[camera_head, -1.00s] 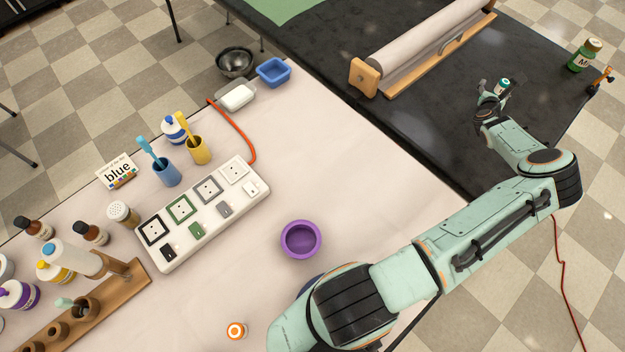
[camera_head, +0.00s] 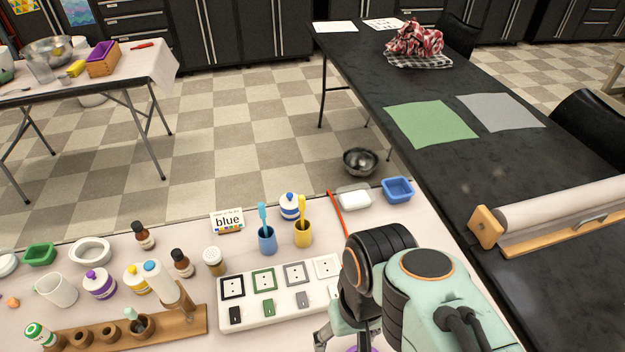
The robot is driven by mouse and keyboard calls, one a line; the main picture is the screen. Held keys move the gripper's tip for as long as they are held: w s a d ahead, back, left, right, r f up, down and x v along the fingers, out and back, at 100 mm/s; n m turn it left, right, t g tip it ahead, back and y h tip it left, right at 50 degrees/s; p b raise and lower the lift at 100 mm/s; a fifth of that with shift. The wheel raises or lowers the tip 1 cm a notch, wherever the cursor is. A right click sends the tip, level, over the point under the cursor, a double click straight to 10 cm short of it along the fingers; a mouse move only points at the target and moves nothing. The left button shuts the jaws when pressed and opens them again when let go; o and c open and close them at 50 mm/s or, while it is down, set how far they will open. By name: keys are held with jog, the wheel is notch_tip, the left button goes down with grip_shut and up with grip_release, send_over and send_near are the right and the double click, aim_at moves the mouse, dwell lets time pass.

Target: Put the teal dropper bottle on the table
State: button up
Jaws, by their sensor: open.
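A pale teal dropper top (camera_head: 131,314) shows at a hole of the wooden rack (camera_head: 185,322) at the lower left; it looks tilted, and the part below it is hard to make out. My gripper (camera_head: 322,338) is low in the picture, right of the rack and by the front of the white power strip. It is partly hidden by my arm and cut by the bottom edge. It is open, and I see nothing held in its visible part. The table (camera_head: 390,222) is pale and runs under these things.
A blue-capped bottle (camera_head: 167,285) stands at the rack. The power strip (camera_head: 281,292), a blue cup (camera_head: 267,240) and a yellow cup (camera_head: 303,234) stand nearby. Amber bottles (camera_head: 181,264) are behind the rack. A purple bowl is mostly hidden under my arm.

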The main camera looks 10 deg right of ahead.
jog(key=shift+o, duration=0.5)
jog(key=s, duration=0.1)
jog(key=s+n, duration=0.1)
jog(key=shift+s+a+f+n+g, duration=0.1)
jog(key=shift+s+a+n+g, duration=0.2)
jog(key=shift+s+a, duration=0.1)
